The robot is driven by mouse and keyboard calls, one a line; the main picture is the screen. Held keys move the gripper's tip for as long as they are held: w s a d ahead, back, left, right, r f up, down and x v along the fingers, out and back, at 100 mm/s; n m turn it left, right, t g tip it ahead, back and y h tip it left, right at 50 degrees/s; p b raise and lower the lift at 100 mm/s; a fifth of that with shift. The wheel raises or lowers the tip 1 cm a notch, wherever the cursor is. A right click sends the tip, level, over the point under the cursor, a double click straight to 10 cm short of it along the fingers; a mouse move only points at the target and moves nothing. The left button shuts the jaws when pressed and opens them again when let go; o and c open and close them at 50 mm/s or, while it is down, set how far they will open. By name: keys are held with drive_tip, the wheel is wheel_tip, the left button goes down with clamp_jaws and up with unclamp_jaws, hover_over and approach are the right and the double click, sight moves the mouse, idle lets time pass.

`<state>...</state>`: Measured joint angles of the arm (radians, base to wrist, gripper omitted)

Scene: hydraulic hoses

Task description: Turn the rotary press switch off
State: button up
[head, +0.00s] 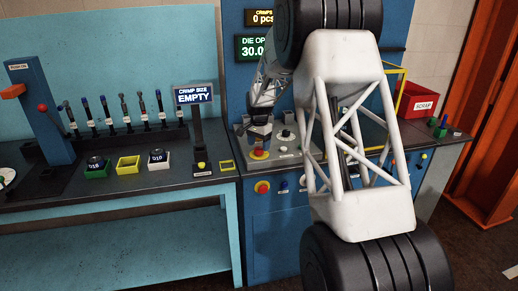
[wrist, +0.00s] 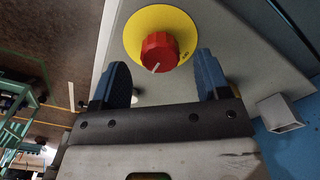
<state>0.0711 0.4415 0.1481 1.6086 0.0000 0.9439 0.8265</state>
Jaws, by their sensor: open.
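In the wrist view, a red rotary knob (wrist: 158,52) with a white pointer line sits on a round yellow plate (wrist: 180,24) on a grey panel. The pointer aims down and slightly left in the picture. My gripper (wrist: 162,68) is open and empty. Its blue fingertips stand on the left and right of the knob, with visible gaps. I cannot tell how far above the panel they are.
A second red knob on yellow (head: 262,187) is on the blue cabinet front. The crimp size sign (head: 194,94) reads EMPTY. Tools and small trays (head: 128,165) stand on the left bench. A red scrap bin (head: 418,100) is at right. My arm hides much of the press.

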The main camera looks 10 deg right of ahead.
drive_tip(key=shift+f, duration=1.1)
drive_tip(key=c, duration=0.9)
